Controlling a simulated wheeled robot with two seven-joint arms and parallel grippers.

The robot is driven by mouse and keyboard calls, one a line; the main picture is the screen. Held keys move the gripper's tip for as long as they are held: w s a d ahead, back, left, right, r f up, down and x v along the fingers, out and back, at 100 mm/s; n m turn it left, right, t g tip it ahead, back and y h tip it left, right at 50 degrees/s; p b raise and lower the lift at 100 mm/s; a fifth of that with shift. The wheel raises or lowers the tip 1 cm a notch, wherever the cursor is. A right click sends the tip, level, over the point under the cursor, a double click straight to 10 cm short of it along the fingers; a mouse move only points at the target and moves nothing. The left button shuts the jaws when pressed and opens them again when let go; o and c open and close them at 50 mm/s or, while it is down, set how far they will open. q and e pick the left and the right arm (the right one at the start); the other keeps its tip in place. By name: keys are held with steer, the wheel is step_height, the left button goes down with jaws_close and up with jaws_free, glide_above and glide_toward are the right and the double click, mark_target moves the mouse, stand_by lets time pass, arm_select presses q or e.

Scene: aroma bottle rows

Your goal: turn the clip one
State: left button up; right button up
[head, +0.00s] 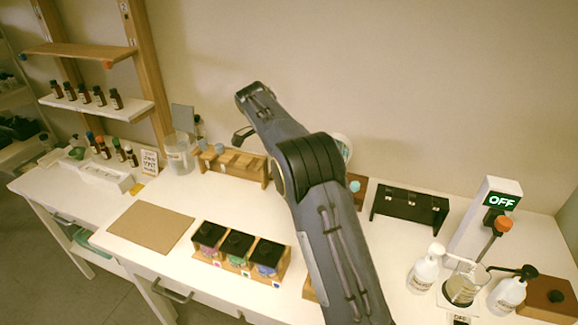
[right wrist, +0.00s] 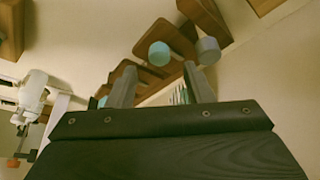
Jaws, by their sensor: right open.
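My right arm comes in from the bottom of the head view and reaches over the table towards the wall. In the right wrist view my right gripper (right wrist: 160,72) is open, its two fingers apart with nothing seen held between them. I cannot tell which part is the clip. My left gripper is not in view.
Three dark-capped bottles (head: 236,246) sit in a wooden holder in front. A brown board (head: 151,228) lies left. A black stand (head: 409,207), a white tower reading OFF (head: 486,215), white pump bottles (head: 425,270) and a beaker (head: 463,285) stand right. Shelves with small bottles are far left.

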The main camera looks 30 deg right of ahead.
steer(key=v, duration=0.4)
stand_by(0.4)
steer(key=s+a+r+n+t+y, duration=0.1)
steer(key=s+r+n+t+y, duration=0.2)
steer(key=s, duration=0.7)
steer(key=s+n+y, duration=0.3)
steer(key=s+n, duration=0.2)
steer(key=s, duration=0.4)
steer(key=s+a+f+n+t, duration=0.1)
steer(key=s+a+f+n, duration=0.1)
steer(key=s, duration=0.4)
steer(key=s+a+f+n+t+y, duration=0.1)
steer(key=s+a+f+n, duration=0.1)
steer(key=s+a+n, duration=0.2)
steer(key=s+a+f+n+t+y, duration=0.1)
steer(key=s+a+f+n, duration=0.1)
steer(key=s+a, duration=0.4)
steer(key=s+n, duration=0.1)
steer(key=s, duration=0.2)
steer(key=shift+f, duration=0.25)
